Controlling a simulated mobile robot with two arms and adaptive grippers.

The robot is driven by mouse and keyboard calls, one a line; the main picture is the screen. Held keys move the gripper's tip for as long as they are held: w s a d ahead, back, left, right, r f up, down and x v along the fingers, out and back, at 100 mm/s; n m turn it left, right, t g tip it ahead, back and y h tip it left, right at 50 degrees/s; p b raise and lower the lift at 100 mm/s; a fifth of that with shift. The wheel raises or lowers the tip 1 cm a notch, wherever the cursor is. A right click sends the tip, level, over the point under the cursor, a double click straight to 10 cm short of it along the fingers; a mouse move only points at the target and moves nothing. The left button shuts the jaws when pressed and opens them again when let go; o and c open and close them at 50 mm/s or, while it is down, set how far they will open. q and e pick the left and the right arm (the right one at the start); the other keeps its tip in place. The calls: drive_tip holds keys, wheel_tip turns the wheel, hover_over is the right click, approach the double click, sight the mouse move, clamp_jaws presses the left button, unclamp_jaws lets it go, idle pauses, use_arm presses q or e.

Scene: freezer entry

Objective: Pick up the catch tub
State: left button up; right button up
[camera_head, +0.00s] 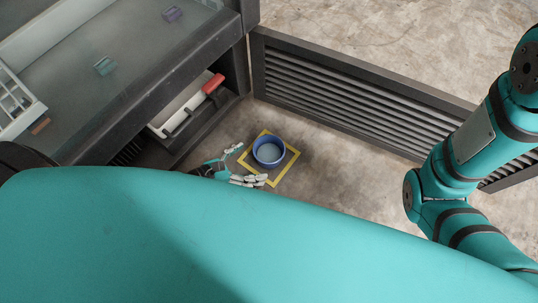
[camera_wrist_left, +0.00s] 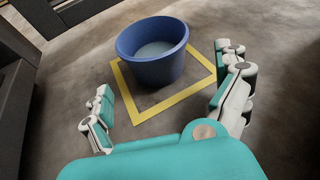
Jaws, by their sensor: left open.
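The catch tub (camera_head: 268,150) is a round blue tub, open at the top, standing upright on the floor. It stands inside a yellow square outline (camera_head: 294,152). In the left wrist view the tub (camera_wrist_left: 156,68) is ahead of the fingers, with a paler inside. My left gripper (camera_head: 252,166) is open and empty, just short of the tub on its lower left side. In the left wrist view its two fingers (camera_wrist_left: 168,96) are spread wide, and the tub is beyond them, apart from both. My right arm shows at the right, but its gripper is out of view.
A dark cabinet with a glass top (camera_head: 130,60) stands at the left, with an open lower bay holding a tray with a red part (camera_head: 213,84). A low louvred panel (camera_head: 350,95) runs behind the tub. The floor right of the tub is clear.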

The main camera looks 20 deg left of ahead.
sight(265, 159)
use_arm(q)
drive_tip(key=b+x, duration=0.2)
drive_tip(key=x, duration=0.4)
drive_tip(key=shift+w+a+r, duration=0.1)
drive_tip(key=shift+a+r, duration=0.05)
drive_tip(key=shift+w+d, duration=0.25)
drive_tip(key=shift+d, duration=0.05)
drive_tip(key=c, duration=0.9)
